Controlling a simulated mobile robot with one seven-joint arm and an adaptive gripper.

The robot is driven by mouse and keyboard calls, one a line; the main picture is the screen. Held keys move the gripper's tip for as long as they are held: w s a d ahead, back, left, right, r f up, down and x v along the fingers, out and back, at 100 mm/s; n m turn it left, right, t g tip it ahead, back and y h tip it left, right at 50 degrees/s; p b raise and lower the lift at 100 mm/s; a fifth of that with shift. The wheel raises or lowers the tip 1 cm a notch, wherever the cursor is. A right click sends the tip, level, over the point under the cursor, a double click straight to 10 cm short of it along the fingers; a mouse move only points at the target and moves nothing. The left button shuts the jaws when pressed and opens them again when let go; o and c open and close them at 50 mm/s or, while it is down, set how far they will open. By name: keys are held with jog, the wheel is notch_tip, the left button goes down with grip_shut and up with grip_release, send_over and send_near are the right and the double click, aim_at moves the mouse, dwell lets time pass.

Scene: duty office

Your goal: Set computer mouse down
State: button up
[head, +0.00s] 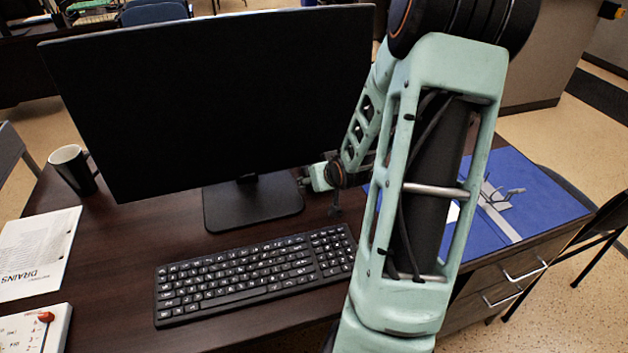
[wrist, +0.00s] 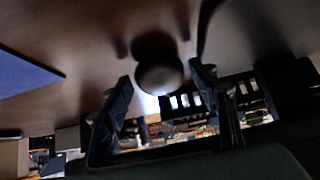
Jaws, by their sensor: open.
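A dark rounded object, which looks like the computer mouse (wrist: 158,76), is in the wrist view on the brown desk top (wrist: 90,40). My gripper (wrist: 160,70) is open, with one finger on each side of the mouse. I cannot tell whether either finger touches it. In the head view my gripper (head: 334,209) is small, low over the desk just right of the monitor stand and partly hidden by my arm.
A monitor (head: 215,95) on its stand (head: 250,205) and a black keyboard (head: 250,275) are close to my gripper. A blue mat (head: 540,195) lies at the right. A mug (head: 75,170) and papers (head: 35,250) are at the left. Bare desk shows between keyboard and papers.

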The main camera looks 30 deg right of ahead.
jog(key=shift+x, duration=0.75)
jog(key=shift+r, duration=0.1)
jog(key=shift+c, duration=0.6)
jog(key=c, duration=1)
jog(key=shift+o, duration=0.2)
jog(key=shift+r, duration=0.15)
